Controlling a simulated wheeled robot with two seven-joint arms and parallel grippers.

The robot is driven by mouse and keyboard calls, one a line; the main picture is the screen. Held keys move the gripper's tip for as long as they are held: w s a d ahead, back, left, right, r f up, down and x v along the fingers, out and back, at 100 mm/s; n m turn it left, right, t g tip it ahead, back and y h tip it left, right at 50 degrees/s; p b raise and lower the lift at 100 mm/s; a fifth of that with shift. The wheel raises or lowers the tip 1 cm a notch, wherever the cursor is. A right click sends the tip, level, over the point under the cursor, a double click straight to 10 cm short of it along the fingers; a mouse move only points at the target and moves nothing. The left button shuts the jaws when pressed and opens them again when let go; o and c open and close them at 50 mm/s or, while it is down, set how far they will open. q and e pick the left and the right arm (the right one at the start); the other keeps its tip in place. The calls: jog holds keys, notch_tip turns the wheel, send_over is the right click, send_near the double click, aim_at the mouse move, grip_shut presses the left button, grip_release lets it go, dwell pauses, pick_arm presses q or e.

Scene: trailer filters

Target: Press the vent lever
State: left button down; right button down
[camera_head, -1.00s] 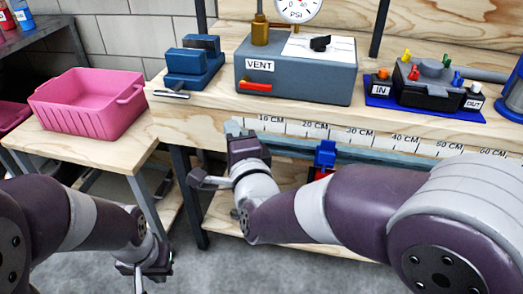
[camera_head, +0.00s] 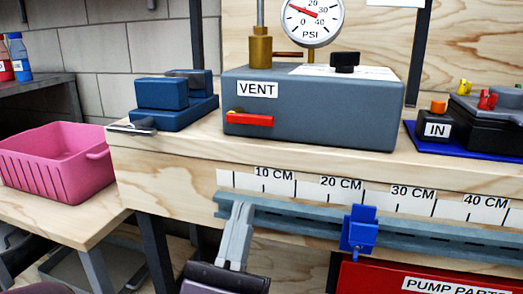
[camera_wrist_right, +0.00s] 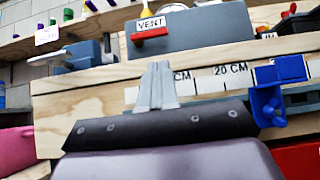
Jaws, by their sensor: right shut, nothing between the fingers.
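The red vent lever (camera_head: 249,119) sits on the front face of the grey vent box (camera_head: 330,105), just below the VENT label. It lies about level. In the right wrist view the lever (camera_wrist_right: 150,33) is above my gripper, with clear space between. My right gripper (camera_head: 240,208) is shut and empty, its fingers pointing up in front of the bench edge, over the left end of the ruler. It is below the lever and not touching it. Its fingers also show in the right wrist view (camera_wrist_right: 158,72). My left gripper is out of view.
A gauge (camera_head: 312,15) stands behind the box. A blue vise (camera_head: 165,105) is at its left and a blue tray (camera_head: 430,143) at its right. A blue slider (camera_head: 359,232) sits on the rail below the ruler. A pink bin (camera_head: 60,160) stands at far left.

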aim_at(257, 151)
jog(key=p+x, duration=0.2)
jog(key=x, duration=0.6)
jog(key=shift+w+d+r, duration=0.1)
jog(key=shift+w+r, duration=0.1)
jog(key=shift+w, duration=0.15)
jog(key=shift+w+d+r, duration=0.1)
jog(key=shift+w+r, duration=0.3)
jog(key=shift+r, duration=0.1)
jog(key=shift+n+y, duration=0.3)
